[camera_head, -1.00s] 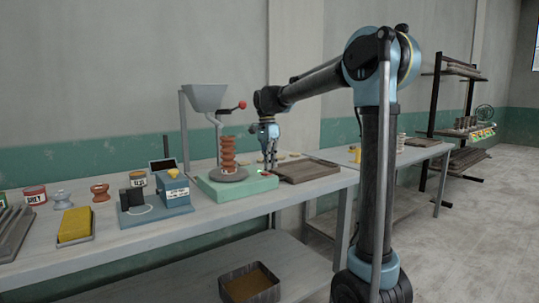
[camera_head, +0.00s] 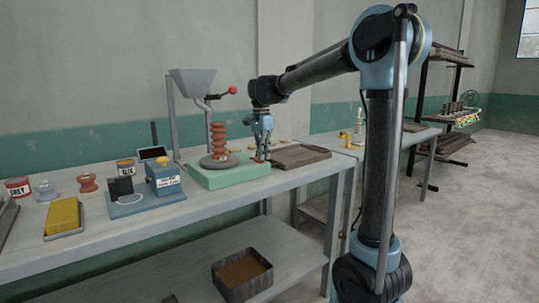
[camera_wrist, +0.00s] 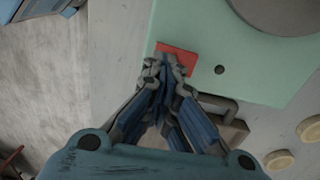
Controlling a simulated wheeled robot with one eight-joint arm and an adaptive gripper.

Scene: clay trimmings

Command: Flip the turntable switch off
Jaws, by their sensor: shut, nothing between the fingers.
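The turntable is a pale green box (camera_head: 228,177) with a grey disc (camera_head: 219,161) on top; a ribbed terracotta stack (camera_head: 218,139) stands on the disc. Its red switch (camera_wrist: 180,56) lies at the box's edge in the wrist view, with a small dark round spot (camera_wrist: 219,70) beside it. My gripper (camera_head: 263,157) is at the box's right end in the head view. In the wrist view my closed, empty fingertips (camera_wrist: 165,70) overlap the switch's lower edge. I cannot tell whether they touch it, and they hide part of it.
A wooden tray (camera_head: 301,156) lies close right of the turntable. A grey hopper (camera_head: 192,82) and a red-knobbed lever (camera_head: 232,90) rise behind it. A blue box (camera_head: 166,184) and a yellow sponge (camera_head: 62,219) are on the left. An open bin (camera_head: 218,285) sits below.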

